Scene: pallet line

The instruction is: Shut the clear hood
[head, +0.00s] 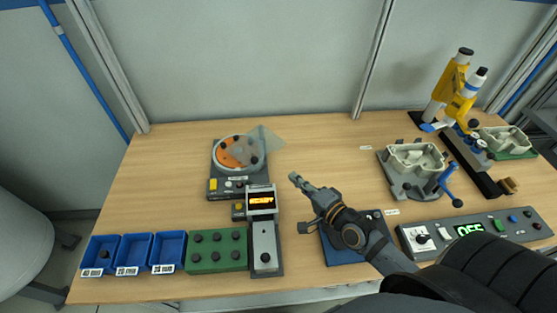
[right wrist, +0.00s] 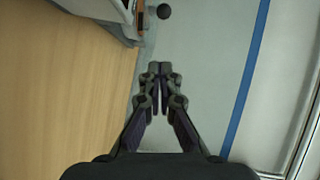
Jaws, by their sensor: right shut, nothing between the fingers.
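The clear hood (head: 268,139) is a see-through panel at the back right of a grey device (head: 215,184) with an orange disc (head: 232,154). It appears raised and tilted, not lying flat over the disc; its exact angle is hard to tell. My right gripper (head: 293,178) is shut and empty, in front and to the right of the hood, apart from it. In the right wrist view its closed fingertips (right wrist: 161,69) point toward a dark round knob (right wrist: 163,11). I cannot tell whether that knob belongs to the hood. My left gripper is not in view.
A small display unit (head: 262,200) stands in front of the device. Blue bins (head: 133,254) and a green block tray (head: 217,250) line the front left. A grey fixture (head: 413,160), a yellow tool stand (head: 457,92) and a control panel (head: 478,231) are right. Bare wood lies behind my gripper.

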